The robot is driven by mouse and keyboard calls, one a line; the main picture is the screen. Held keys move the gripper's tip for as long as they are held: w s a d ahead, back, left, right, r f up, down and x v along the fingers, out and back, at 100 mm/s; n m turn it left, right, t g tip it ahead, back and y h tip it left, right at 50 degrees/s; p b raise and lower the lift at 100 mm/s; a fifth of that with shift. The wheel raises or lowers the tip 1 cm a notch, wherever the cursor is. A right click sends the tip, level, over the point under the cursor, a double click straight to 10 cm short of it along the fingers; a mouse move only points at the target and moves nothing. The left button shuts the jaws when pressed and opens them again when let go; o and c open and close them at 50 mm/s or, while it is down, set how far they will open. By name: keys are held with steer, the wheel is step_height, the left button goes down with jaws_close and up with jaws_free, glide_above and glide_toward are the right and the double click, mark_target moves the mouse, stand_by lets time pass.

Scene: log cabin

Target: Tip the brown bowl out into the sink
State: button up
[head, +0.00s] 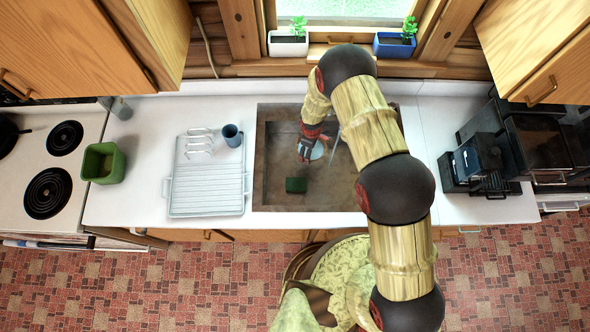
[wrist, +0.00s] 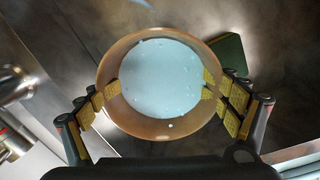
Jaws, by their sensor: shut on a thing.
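The brown bowl (wrist: 112,62) is between the two fingers of my gripper (wrist: 165,97) in the wrist view, with yellow pads pressed against both sides of its rim. Its inside shows a pale blue, speckled round surface; I cannot tell whether this is liquid or loose stuff. In the head view my gripper (head: 309,150) is over the sink (head: 262,185), and a pale part of the bowl (head: 318,150) shows beside it. The arm and gripper hide much of the bowl there. The sink basin is brown-grey and also fills the wrist view's background (wrist: 215,140).
A dark green block (head: 296,185) lies in the sink; it also shows behind the bowl (wrist: 230,50). A metal faucet (wrist: 18,82) is at left in the wrist view. Left of the sink are a drying rack (head: 208,190) and a blue cup (head: 232,135). A coffee machine (head: 480,160) stands right.

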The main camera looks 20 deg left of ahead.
steer(key=shift+s+a, duration=0.15)
steer(key=shift+b, duration=1.05)
steer(key=b, duration=0.5)
steer(key=shift+s+a+r+t, duration=0.15)
steer(key=shift+s+r+t, duration=0.1)
steer(key=shift+t, duration=0.15)
steer(key=b, duration=0.3)
steer(key=shift+s, duration=0.25)
steer(key=b, duration=0.2)
steer(key=t+b, duration=0.1)
steer(key=b, duration=0.2)
steer(key=shift+s+a+r, duration=0.1)
steer(key=shift+s+r, duration=0.15)
steer(key=shift+s, duration=0.05)
steer(key=b, duration=0.4)
steer(key=shift+s+r, duration=0.1)
steer(key=shift+s, duration=0.2)
steer(key=b, duration=0.3)
steer(key=s+t+b, duration=0.1)
steer(key=b, duration=0.2)
steer(key=shift+s+a+r+t+h, duration=0.15)
steer(key=shift+r+t+h, duration=0.15)
steer(key=shift+r+h, duration=0.1)
steer(key=b, duration=0.2)
steer(key=shift+s+a+r+t+b, duration=0.1)
steer(key=shift+s+t+b, duration=0.2)
